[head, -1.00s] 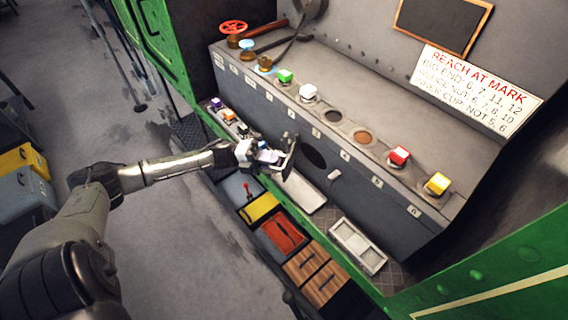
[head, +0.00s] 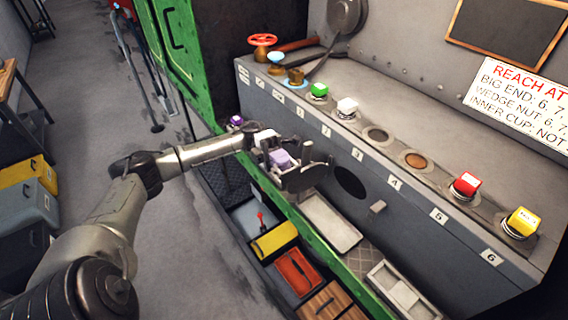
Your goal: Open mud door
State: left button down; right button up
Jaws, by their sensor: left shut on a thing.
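The mud door (head: 306,179) is a dark round plate standing out from the grey bench front. It is swung away from a dark oval hole (head: 350,182) in that front, so the hole is uncovered. My left gripper (head: 287,165) is at the left side of the plate, shut on the mud door. The fingers hide part of the plate and the exact grip. A lilac block-like piece (head: 281,158) shows at the fingers; I cannot tell what it is. My right gripper is not in view.
A small grey latch piece (head: 377,207) sticks out right of the hole. A pale tray (head: 330,222) lies below, with red (head: 295,271) and yellow (head: 274,240) boxes nearby. Coloured knobs, including a red one (head: 466,185), line the bench top.

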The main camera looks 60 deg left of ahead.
pick_arm(q)
jog(key=shift+a+r, duration=0.1)
jog(key=shift+r, duration=0.1)
dwell(0.3)
jog(key=c, duration=1.2)
grip_release()
jog(key=shift+f, duration=0.1)
jog(key=shift+c, duration=0.2)
